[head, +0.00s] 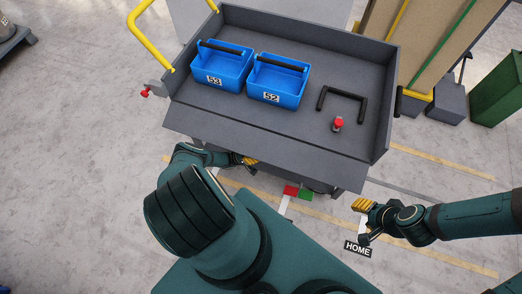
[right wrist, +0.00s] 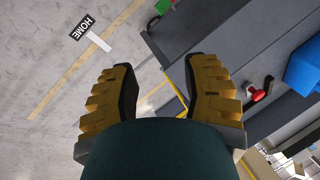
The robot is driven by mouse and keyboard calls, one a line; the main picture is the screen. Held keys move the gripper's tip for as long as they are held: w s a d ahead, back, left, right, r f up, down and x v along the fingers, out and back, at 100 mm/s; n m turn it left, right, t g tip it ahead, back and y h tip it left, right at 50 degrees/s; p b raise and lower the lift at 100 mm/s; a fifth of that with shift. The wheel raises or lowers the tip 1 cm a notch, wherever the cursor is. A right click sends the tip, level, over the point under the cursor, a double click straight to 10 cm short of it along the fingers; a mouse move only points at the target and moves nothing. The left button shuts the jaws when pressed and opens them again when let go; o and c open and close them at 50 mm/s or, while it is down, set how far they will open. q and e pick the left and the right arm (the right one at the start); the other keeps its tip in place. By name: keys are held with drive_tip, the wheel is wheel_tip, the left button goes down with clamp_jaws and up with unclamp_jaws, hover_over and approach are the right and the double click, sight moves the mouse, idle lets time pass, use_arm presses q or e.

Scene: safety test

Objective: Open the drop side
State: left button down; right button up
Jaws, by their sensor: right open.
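The grey cart (head: 390,95) stands in front of me with its load deck facing up. Its near side panel (head: 262,143) is a grey band along the near edge, sloping toward me; I cannot tell whether it is latched. A red knob (head: 146,92) sits at the cart's left end. My left gripper (head: 248,161) is at the panel's lower edge, partly hidden; its jaws are unclear. My right gripper (head: 361,206) is open and empty, near the panel's right end and apart from it. In the right wrist view its yellow fingers (right wrist: 165,95) are spread.
Blue bins 53 (head: 205,89) and 52 (head: 289,98) stand on the deck. A black handle-shaped bar (head: 345,92) and a red-topped item (head: 338,123) are to their right. A HOME sign (head: 357,249) lies on the floor. A green bin (head: 497,95) stands at the right.

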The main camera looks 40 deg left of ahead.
drive_tip(key=shift+a, duration=0.15)
drive_tip(key=c, duration=0.6)
drive_tip(key=a+n, duration=0.2)
drive_tip(key=w+a+n+y, duration=0.1)
drive_tip(key=a+n, duration=0.3)
drive_tip(key=shift+w+a+r, duration=0.1)
drive_tip(key=shift+w, duration=0.25)
clamp_jaws()
drive_tip(key=n+g+y, duration=0.1)
drive_tip(key=n+y, duration=0.4)
drive_tip(key=n, duration=1.4)
hover_over(260, 157)
drive_tip(key=s+d, duration=0.2)
drive_tip(key=d, duration=0.1)
wheel_tip(260, 157, down, 5)
drive_tip(key=f, duration=0.1)
drive_tip(key=w+f, duration=0.1)
drive_tip(key=shift+w+f, duration=0.2)
drive_tip(key=shift+f, duration=0.1)
drive_tip(key=shift+w+a+f, duration=0.1)
drive_tip(key=shift+w+f, duration=0.05)
drive_tip(key=shift+f, duration=0.2)
